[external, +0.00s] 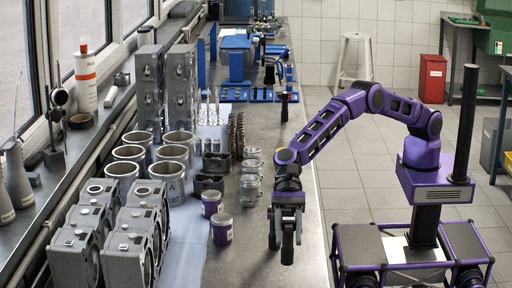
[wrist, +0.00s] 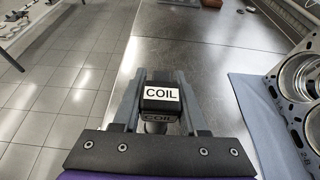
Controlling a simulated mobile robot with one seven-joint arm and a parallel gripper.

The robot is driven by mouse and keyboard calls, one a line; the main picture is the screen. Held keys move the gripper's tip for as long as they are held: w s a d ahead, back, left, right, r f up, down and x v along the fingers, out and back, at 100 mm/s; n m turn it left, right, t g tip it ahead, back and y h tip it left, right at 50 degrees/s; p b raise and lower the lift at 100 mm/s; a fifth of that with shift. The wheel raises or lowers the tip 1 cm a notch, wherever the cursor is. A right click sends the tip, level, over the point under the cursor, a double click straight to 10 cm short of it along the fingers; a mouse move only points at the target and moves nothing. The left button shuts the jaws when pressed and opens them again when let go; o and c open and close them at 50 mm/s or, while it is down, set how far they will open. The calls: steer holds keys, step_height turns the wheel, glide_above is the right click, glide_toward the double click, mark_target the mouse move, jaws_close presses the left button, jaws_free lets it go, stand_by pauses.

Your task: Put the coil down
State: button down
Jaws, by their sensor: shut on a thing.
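The coil (wrist: 161,96) is a small black block with a white label reading COIL, seen in the wrist view. My gripper (wrist: 160,88) is shut on it, with one grey finger on each side. In the external view my gripper (external: 286,238) points down over the near right part of the workbench (external: 254,262), by its right edge. A dark shape between the fingers there looks like the coil, largely hidden. I cannot tell whether the coil touches the bench top.
In the wrist view, bare bench top (wrist: 215,75) lies ahead, floor (wrist: 55,95) to the left. A blue cloth (wrist: 252,100) and a metal engine part (wrist: 300,90) are to the right. Purple-banded cans (external: 221,229) and metal pistons (external: 250,188) stand left of my gripper in the external view.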

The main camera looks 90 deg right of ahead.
mark_target(289, 219)
step_height(289, 219, down, 4)
steer(key=shift+f, duration=0.1)
steer(key=shift+f, duration=0.2)
steer(key=shift+c, duration=2.2)
jaws_free()
steer(key=shift+r, duration=0.15)
steer(key=d+r, duration=0.2)
steer(key=d, duration=0.1)
steer(key=shift+r, duration=0.3)
step_height(289, 219, up, 4)
steer(key=shift+a+r, duration=0.1)
steer(key=shift+r, duration=0.75)
